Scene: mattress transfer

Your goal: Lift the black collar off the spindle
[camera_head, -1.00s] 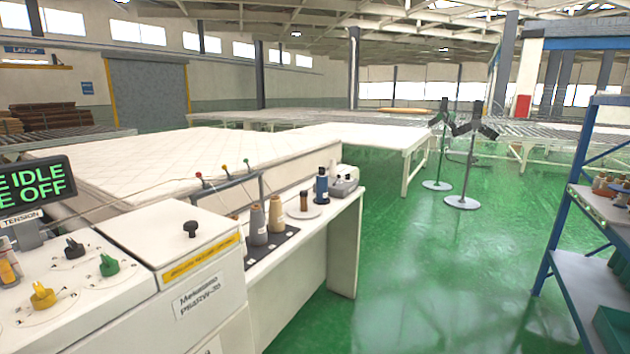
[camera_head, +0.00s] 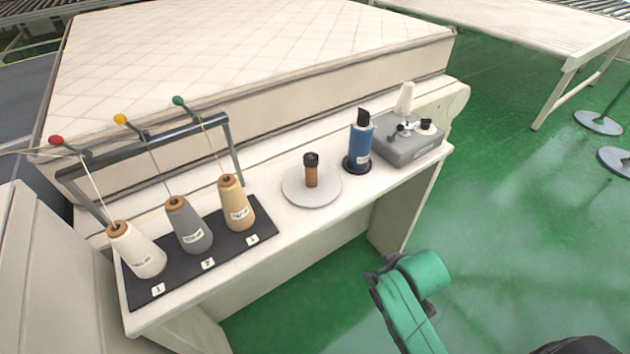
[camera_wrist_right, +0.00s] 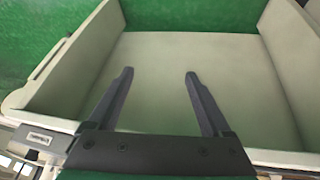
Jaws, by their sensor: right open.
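The black collar (camera_head: 311,159) sits around the top of a short brown spindle (camera_head: 311,177). The spindle stands upright on a round pale grey plate (camera_head: 296,197) on the white bench. My right arm, green and dark, enters the head view at the bottom right, in front of the bench and apart from the collar. Its fingers cannot be made out there. In the right wrist view my right gripper (camera_wrist_right: 158,76) is open and empty, with pale panels beyond its fingers; the collar is not in that view. My left gripper is in neither current view.
Several thread cones, such as the grey one (camera_head: 189,228), stand on a black mat (camera_head: 207,255) left of the plate. A blue bottle-like object (camera_head: 360,141) and a grey box (camera_head: 412,148) stand to the right. A mattress (camera_head: 240,45) lies behind. Green floor is clear in front.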

